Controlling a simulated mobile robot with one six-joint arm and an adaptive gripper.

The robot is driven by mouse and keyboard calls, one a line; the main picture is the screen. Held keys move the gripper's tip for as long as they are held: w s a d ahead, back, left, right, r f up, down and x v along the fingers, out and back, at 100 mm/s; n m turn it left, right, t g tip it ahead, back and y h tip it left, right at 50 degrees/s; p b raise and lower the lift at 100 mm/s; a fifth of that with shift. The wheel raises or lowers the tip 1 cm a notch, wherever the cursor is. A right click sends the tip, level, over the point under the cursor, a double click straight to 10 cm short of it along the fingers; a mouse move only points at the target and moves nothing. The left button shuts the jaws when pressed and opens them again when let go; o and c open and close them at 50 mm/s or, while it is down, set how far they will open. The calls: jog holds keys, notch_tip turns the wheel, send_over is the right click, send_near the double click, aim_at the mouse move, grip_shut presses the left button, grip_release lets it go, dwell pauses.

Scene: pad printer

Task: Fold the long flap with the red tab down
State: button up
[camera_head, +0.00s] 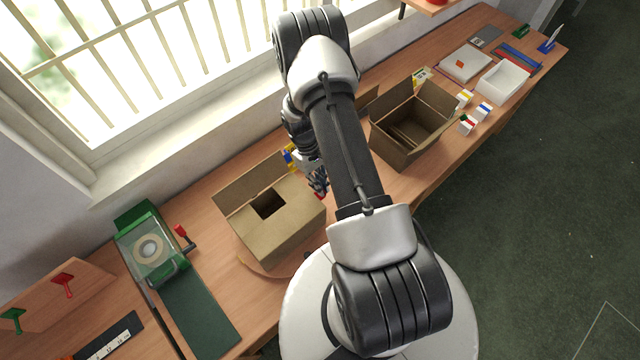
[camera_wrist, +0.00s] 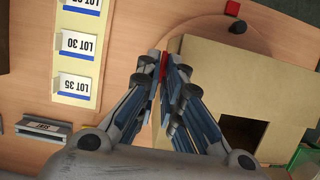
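The cardboard box (camera_head: 275,231) stands left of my arm in the head view. Its top is partly covered, with a dark square opening (camera_head: 267,205), and one flap (camera_head: 258,178) stands up at the window side. In the wrist view the covered top (camera_wrist: 225,82) lies right of my gripper. My gripper (camera_wrist: 163,68) is at the box's edge, its fingers close together with the red tab (camera_wrist: 163,66) between them. They appear shut on the tab. In the head view my arm partly hides the gripper (camera_head: 318,181).
The box rests on a round wooden disc (camera_wrist: 203,27). A yellow holder with lot cards (camera_wrist: 76,48) lies beside it. A second open box (camera_head: 412,125) stands right of my arm. The window wall borders the bench.

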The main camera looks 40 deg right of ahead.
jog(key=shift+r, duration=0.1)
jog(key=v, duration=1.2)
